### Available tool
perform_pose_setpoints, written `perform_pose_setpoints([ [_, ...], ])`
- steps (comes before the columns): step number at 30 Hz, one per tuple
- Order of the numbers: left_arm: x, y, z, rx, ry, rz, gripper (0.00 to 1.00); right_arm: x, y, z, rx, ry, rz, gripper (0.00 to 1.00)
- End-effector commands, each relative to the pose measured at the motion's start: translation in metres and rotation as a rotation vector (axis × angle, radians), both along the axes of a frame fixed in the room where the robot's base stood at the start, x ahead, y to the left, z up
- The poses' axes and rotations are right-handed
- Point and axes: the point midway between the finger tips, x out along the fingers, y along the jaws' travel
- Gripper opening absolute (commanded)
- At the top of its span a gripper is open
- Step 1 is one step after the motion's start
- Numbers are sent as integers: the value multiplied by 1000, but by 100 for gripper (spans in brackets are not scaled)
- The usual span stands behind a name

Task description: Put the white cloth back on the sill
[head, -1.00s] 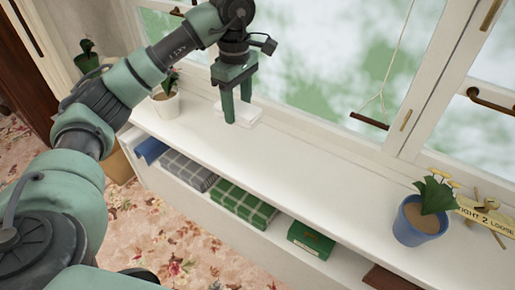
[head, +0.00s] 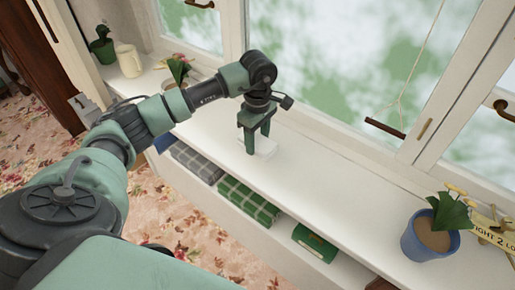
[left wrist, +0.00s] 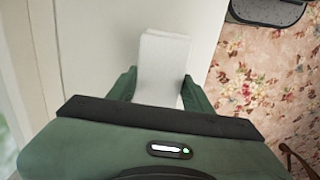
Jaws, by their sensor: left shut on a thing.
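The white cloth (head: 266,148) is a small folded stack on the white sill (head: 330,181), below the window. My left gripper (head: 252,150) reaches down over it and is shut on it, with its fingers at sill height. In the left wrist view the cloth (left wrist: 161,65) lies between the two green fingers (left wrist: 158,92), with its far part sticking out beyond them. The cloth appears to rest on the sill, though the contact under it is hidden. My right gripper is not in view.
A blue pot with a plant (head: 430,235) and a yellow sign (head: 492,235) stand on the right of the sill. A potted plant (head: 178,72) and a white jug (head: 129,61) stand left. Folded cloths (head: 248,200) and a green box (head: 315,243) lie on the shelf below. Mid-sill is clear.

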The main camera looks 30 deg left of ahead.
Motion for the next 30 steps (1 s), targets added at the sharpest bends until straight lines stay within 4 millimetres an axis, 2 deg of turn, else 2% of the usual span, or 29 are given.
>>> perform_pose_setpoints([
  [4, 0, 0, -11, 0, 2, 0, 18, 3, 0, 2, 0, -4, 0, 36],
  [11, -1, 0, -43, 0, 2, 0, 18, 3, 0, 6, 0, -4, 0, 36],
  [20, 0, 0, -46, 1, 0, -1, 18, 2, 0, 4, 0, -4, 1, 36],
  [21, 0, 0, -45, 1, 0, -1, 61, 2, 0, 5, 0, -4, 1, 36],
  [22, 0, 0, -45, 1, 0, -1, 70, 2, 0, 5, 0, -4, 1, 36],
  [23, 0, 0, -45, 1, 0, -1, 72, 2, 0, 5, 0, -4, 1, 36],
  [30, 0, 0, -45, 1, 0, -1, 72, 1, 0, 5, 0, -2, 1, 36],
])
